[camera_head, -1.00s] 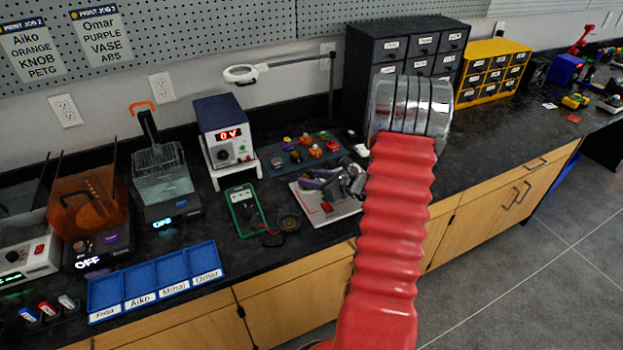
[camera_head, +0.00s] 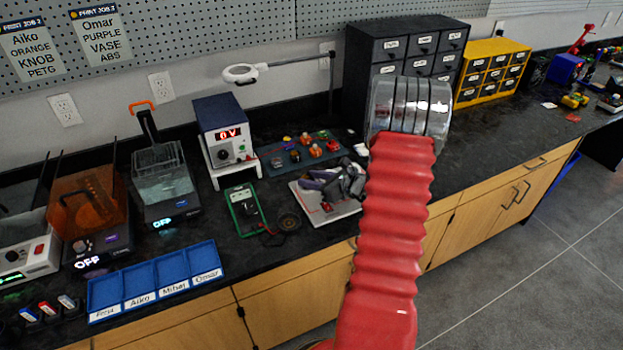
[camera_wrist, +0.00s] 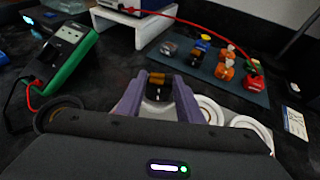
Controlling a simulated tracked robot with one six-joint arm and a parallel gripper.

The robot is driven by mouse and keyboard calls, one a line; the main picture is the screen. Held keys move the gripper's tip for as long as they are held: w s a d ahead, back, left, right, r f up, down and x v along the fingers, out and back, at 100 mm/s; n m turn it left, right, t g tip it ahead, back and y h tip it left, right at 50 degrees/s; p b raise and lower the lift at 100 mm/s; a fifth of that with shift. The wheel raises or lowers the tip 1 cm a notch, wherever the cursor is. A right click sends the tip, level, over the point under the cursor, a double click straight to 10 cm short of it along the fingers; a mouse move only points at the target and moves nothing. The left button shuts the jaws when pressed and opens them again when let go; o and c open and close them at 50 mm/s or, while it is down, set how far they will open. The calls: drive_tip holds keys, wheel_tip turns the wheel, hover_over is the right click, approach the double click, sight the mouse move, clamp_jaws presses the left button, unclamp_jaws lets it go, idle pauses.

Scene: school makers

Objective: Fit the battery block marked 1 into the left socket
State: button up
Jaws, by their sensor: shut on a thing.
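My gripper (camera_wrist: 159,96), with purple-grey fingers, is shut on a small dark block with a copper-orange top (camera_wrist: 157,78) in the wrist view. I take this for the battery block; no number 1 is readable on it. In the head view my gripper (camera_head: 338,184) is low over a white board (camera_head: 322,215) on the bench. Two white rings, one at the right of the fingers (camera_wrist: 210,108) and one farther right (camera_wrist: 250,124), partly show in the wrist view. I cannot tell whether either is the left socket. The gripper body hides what lies under the block.
A green multimeter (camera_head: 244,210) and a dark round dish (camera_head: 288,220) lie left of the board. A mat with several small parts (camera_wrist: 220,84) lies beyond it. A power supply (camera_head: 225,135) stands behind. A blue labelled tray (camera_head: 155,278) is at the front left.

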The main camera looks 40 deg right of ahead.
drive_tip(key=shift+f, duration=0.25)
drive_tip(key=o, duration=0.8)
drive_tip(key=shift+s, duration=0.1)
drive_tip(key=shift+v, duration=5.4)
